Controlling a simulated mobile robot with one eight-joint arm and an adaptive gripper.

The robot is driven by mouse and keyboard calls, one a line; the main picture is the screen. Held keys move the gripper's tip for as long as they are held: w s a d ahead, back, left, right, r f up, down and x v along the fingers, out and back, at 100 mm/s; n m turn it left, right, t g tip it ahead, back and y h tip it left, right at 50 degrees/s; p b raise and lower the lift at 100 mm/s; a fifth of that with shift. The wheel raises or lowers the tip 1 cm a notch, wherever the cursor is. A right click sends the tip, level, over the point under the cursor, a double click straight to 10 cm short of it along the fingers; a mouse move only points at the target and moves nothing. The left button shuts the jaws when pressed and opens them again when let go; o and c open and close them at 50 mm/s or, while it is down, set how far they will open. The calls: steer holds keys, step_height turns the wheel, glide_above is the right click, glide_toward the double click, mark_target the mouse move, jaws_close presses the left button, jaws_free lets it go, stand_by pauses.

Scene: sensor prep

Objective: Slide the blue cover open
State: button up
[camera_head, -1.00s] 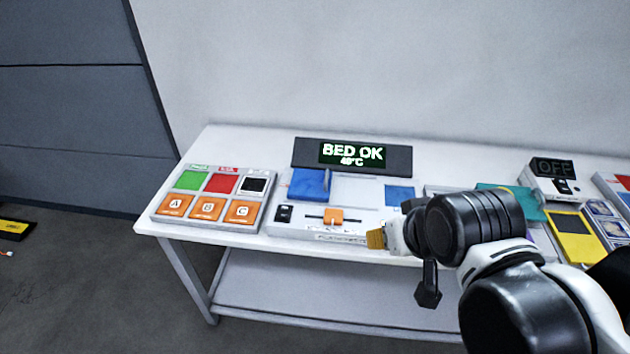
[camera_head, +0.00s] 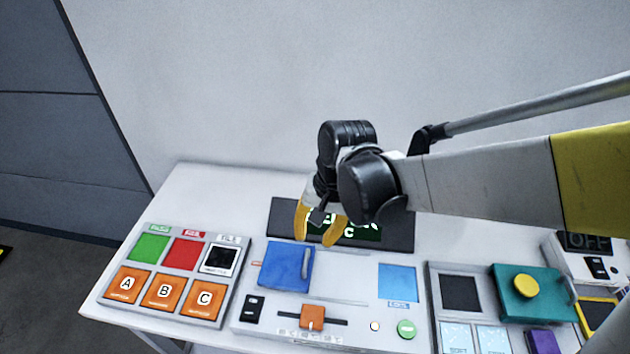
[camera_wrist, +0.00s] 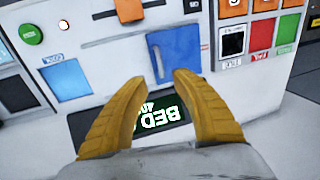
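The blue cover (camera_head: 286,267) is a flat square plate with an upright grey handle (camera_head: 306,263) near its right edge. It sits at the left of a track on the light grey panel. In the wrist view the cover (camera_wrist: 177,54) lies just beyond my fingertips, with its handle (camera_wrist: 157,62) between them in the picture. My gripper (camera_head: 318,240) has yellow fingers spread apart and empty, above the display near the cover's far edge. It also shows in the wrist view (camera_wrist: 158,84). No contact with the handle can be made out.
A blue square (camera_head: 398,282) lies at the track's right end. An orange slider knob (camera_head: 312,317) and a green button (camera_head: 406,329) are in front. A button panel (camera_head: 238,285) stands left. A teal cover with a yellow knob (camera_head: 525,285) is right. The display (camera_head: 285,217) stands behind.

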mark_target(307, 260)
steer(key=f+b, duration=0.1)
steer(key=f, duration=0.2)
steer(key=a+f+b, duration=0.1)
steer(key=f, duration=0.2)
steer(key=a+f+b, duration=0.1)
steer(key=f, duration=0.2)
steer(key=shift+f+b, duration=0.25)
steer(key=shift+b, duration=0.05)
steer(key=shift+d, duration=0.1)
jaws_close()
